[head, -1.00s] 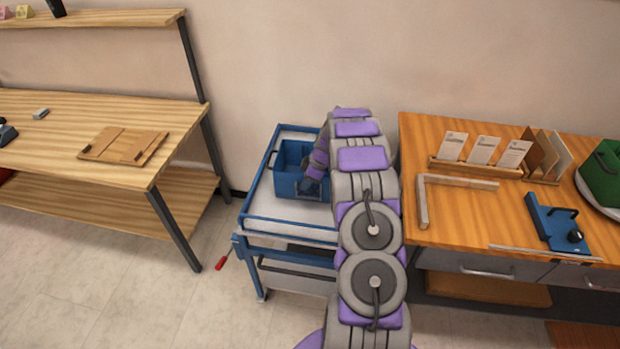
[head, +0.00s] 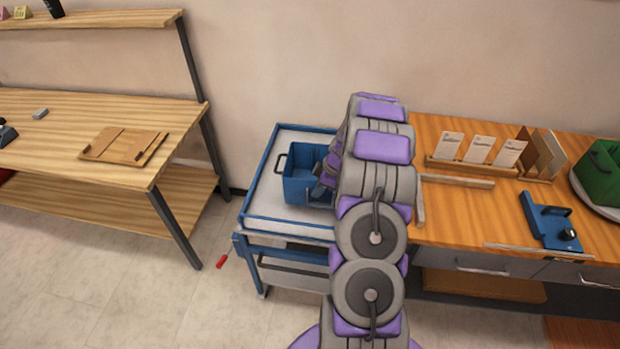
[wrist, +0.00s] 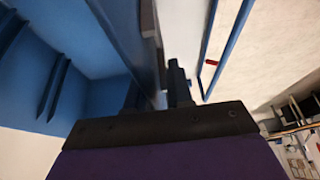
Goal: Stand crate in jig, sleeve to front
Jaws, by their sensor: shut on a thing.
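The blue crate (head: 297,190) is upright over the blue-framed cart, its open top up and a dark handle on its left end. My gripper (head: 326,178) is at its right side, partly hidden by my arm. In the wrist view my gripper (wrist: 165,95) is shut on the wall of the crate (wrist: 95,45), one finger on each side. I cannot tell whether the crate's base touches the cart. The jig (head: 458,181) looks like an L-shaped wooden fence on the right bench; my arm covers part of it. I see no sleeve on the crate's visible faces.
The cart (head: 285,226) stands between the left table (head: 60,135) and the right bench (head: 470,215). A card rack (head: 470,166), a blue tool (head: 552,228) and a green crate (head: 602,172) stand on the bench. Bench surface right of the jig's corner is clear.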

